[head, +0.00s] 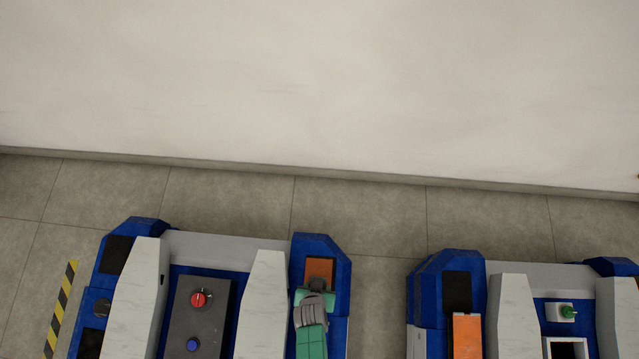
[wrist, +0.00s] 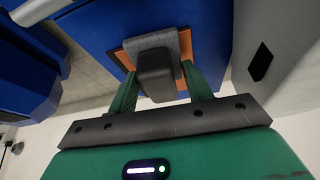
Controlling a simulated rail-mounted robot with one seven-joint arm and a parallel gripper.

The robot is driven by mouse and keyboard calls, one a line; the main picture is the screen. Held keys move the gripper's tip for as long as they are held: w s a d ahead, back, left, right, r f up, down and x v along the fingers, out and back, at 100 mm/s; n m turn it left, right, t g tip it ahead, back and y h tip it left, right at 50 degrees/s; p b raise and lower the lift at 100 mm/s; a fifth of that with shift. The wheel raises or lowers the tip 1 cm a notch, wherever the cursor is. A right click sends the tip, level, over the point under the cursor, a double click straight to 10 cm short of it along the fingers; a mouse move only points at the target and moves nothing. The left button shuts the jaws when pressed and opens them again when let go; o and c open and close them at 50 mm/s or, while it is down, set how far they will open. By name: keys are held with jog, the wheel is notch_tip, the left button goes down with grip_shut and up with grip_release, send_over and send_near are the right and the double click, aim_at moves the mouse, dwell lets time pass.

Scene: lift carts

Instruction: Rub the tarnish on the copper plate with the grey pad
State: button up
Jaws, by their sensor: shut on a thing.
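The copper plate (head: 320,268) is an orange-brown square on the blue right-hand side part of the left cart. In the wrist view the copper plate (wrist: 126,60) shows as an orange border behind the pad. The grey pad (wrist: 178,40) has a dark block-like grip on its back. My gripper (wrist: 160,78) is shut on this grip, with a green finger on each side. In the head view my gripper (head: 315,298) is over the plate's lower part. The pad lies against or just off the plate; I cannot tell which. No tarnish can be made out; the pad covers much of the plate.
The left cart has a dark panel (head: 190,325) with a red knob (head: 198,299) and a blue button (head: 193,344). The right cart carries a brighter orange panel (head: 467,335) and a green knob (head: 568,312). A floor gap separates the carts. A pale wall (head: 320,80) stands behind.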

notch_tip(320, 180, up, 4)
jog(key=p, duration=0.3)
jog(key=shift+s+a+f, duration=0.1)
jog(key=shift+a, duration=0.05)
jog(key=shift+r+p, duration=0.3)
jog(key=shift+r, duration=0.05)
jog(key=shift+r+p, duration=0.75)
jog(key=shift+r, duration=0.05)
jog(key=shift+r+p, duration=1.1)
jog(key=shift+r, duration=0.05)
